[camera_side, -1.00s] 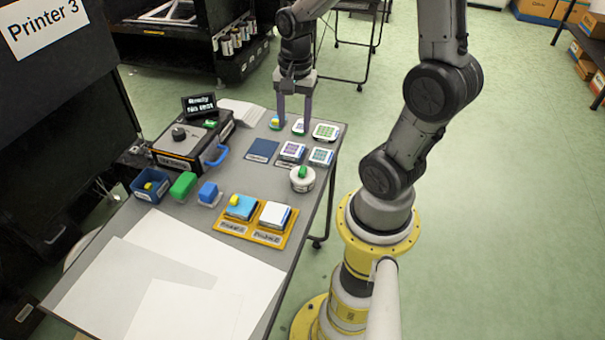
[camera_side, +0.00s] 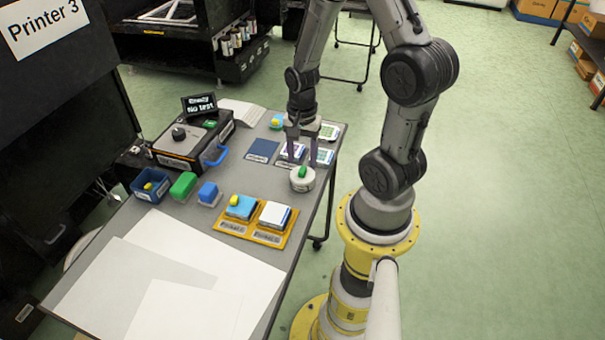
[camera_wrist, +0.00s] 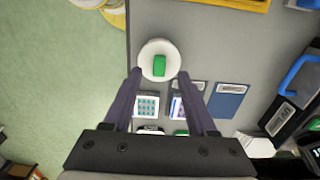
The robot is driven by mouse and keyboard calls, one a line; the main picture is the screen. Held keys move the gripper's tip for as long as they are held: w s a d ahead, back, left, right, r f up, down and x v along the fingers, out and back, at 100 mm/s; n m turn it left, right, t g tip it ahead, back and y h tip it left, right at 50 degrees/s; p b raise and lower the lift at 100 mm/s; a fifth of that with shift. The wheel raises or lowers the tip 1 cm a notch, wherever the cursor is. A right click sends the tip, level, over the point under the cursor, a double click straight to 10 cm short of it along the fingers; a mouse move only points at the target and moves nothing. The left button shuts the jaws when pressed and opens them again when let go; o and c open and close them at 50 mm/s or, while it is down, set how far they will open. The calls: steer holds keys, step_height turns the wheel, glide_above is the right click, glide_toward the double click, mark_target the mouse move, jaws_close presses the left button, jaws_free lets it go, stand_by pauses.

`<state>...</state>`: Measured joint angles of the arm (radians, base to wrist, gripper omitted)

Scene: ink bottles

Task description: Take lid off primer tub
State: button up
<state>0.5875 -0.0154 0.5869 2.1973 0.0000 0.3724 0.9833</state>
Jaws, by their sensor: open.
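The primer tub (camera_side: 302,184) is a round white tub near the table's right edge. Its white lid with a green block-shaped knob (camera_side: 303,171) sits on top. In the wrist view the lid (camera_wrist: 147,67) is seen from above, with the green knob (camera_wrist: 159,65) upright at its middle. My gripper (camera_side: 302,163) points down above the table, just behind the tub. In the wrist view its fingers (camera_wrist: 163,76) are spread wide and empty, with the tub just beyond and between the tips. I see no contact with the knob.
Patterned pads (camera_side: 325,156) lie right behind the tub, with a dark blue pad (camera_side: 262,150) to the left. An orange tray (camera_side: 253,233) with two pads stands in front. Green (camera_side: 183,186) and blue (camera_side: 208,191) blocks lie farther left. White sheets (camera_side: 180,280) cover the front.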

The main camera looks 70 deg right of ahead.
mark_target(302, 169)
step_height(302, 169, down, 3)
steer(key=shift+f, duration=0.15)
jaws_close()
